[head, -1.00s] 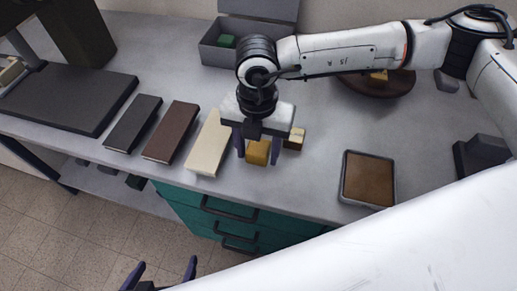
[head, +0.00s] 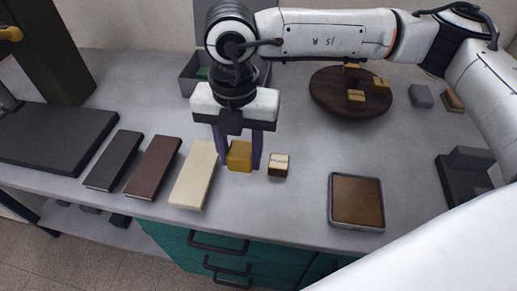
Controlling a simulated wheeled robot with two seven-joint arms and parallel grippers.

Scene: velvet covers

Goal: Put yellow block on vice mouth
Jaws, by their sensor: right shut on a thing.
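The yellow block (head: 239,156) is between the two dark fingers of my right gripper (head: 239,150), which is shut on it. The gripper points down, and the block appears a little above the table, just right of the cream cover. A dark grey stepped piece (head: 468,170) stands at the right edge of the table. It may be the vice, but its mouth is not clear. My left gripper is out of view.
A small block with a pale printed top (head: 278,165) sits close right of the held block. Black (head: 114,160), brown (head: 153,166) and cream (head: 195,175) covers lie left. A brown-filled tray (head: 356,201) lies front right; a round board (head: 330,100) bears small yellow blocks.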

